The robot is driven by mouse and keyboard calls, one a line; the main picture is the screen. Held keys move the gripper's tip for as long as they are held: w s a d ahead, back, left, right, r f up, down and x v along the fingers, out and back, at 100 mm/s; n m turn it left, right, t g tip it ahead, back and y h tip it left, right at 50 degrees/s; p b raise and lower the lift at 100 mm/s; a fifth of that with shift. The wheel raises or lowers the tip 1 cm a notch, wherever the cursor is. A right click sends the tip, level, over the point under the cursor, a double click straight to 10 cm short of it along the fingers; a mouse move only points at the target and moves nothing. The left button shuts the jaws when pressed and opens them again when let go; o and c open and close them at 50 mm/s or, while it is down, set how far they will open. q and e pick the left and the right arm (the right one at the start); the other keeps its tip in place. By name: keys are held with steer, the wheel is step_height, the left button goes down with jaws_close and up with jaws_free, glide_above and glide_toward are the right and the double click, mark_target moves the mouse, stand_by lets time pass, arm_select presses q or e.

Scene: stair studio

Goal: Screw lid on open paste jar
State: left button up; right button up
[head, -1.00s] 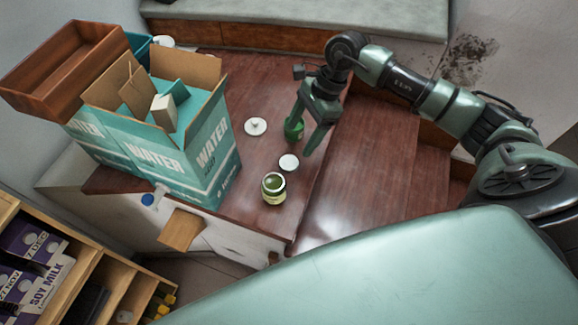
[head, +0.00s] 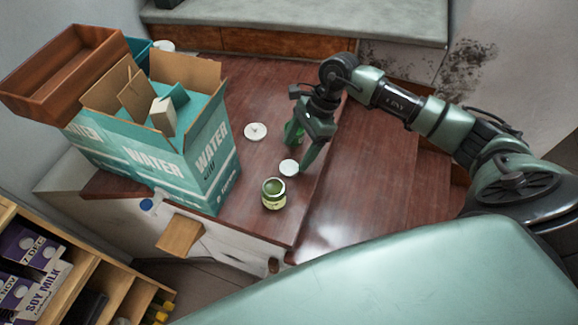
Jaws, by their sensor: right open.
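The open paste jar (head: 273,195) stands upright near the front edge of the dark red wooden top, with green paste showing in its mouth. A white round lid (head: 287,168) lies flat just behind it, apart from the jar. My right gripper (head: 299,156) is open and points down, with one fingertip close to the lid's right side. I cannot tell whether that fingertip touches the lid. A green shape shows by the other finger, and its outline is partly hidden. My left gripper is not in view.
A white disc with a small knob (head: 255,131) lies further back. A large teal water carton (head: 207,165) with open flaps stands on the left, beside a brown wooden tray (head: 62,70). Wooden steps (head: 375,185) lie right of the top. A shelf holds milk cartons (head: 25,265) at lower left.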

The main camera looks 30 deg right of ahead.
mark_target(289, 167)
steer(key=shift+a+f+p, duration=0.15)
steer(key=shift+f+p, duration=0.15)
steer(key=shift+f, duration=0.1)
steer(key=p+x, duration=0.1)
steer(key=x, duration=0.2)
steer(key=shift+s+f, duration=0.15)
steer(key=shift+f, duration=0.15)
steer(key=shift+a+f, duration=0.15)
steer(key=shift+f, duration=0.25)
steer(key=c, duration=1.4)
